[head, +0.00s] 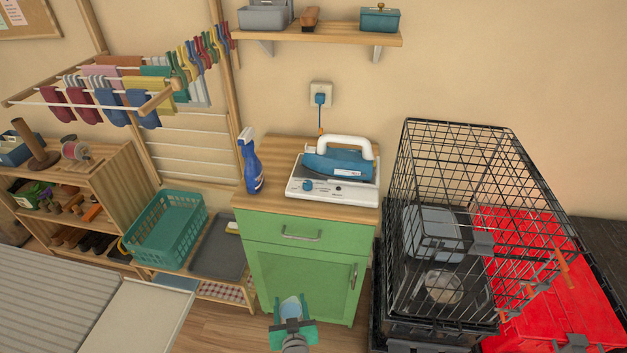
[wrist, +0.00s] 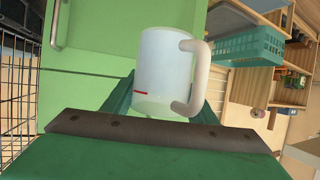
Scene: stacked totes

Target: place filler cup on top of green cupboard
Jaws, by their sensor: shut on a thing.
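The filler cup (wrist: 160,72) is a translucent cup with a pale handle and a small red mark. My gripper (head: 292,322) is shut on it; in the wrist view the cup stands between the green fingers (wrist: 160,105). In the head view the cup (head: 291,307) shows small and bluish at the bottom centre, in front of the cupboard door and below its top. The green cupboard (head: 302,268) has a drawer, a door and a wooden top (head: 270,195). The cupboard front also fills much of the wrist view (wrist: 100,40).
A steam iron (head: 338,162) on its white base and a blue spray bottle (head: 250,165) stand on the cupboard top. Bare wood shows along its front left. A black wire crate (head: 455,130) is close on the right. A teal basket (head: 165,228) is left.

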